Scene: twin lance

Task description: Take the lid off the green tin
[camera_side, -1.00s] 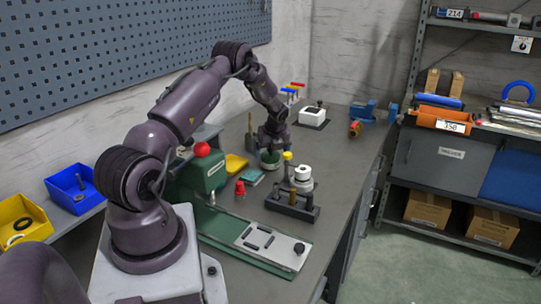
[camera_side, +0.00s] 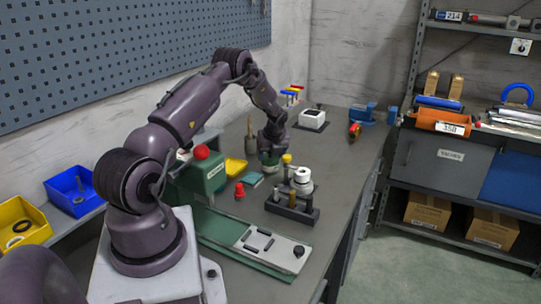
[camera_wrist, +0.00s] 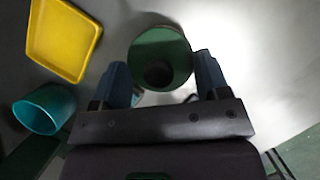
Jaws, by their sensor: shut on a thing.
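The green tin (camera_side: 270,159) stands on the grey bench under my gripper (camera_side: 270,147), partly hidden by it in the side view. The fingers are shut on the lid's sides. I cannot tell whether there is a gap between the lid and the tin's body.
A yellow tray (camera_side: 236,166) is left of the tin; it also shows in the wrist view (camera_wrist: 65,38). A teal cup (camera_wrist: 45,108) is close by. A dark rack (camera_side: 292,207), a white spool (camera_side: 303,178) and a red piece (camera_side: 240,190) stand nearer.

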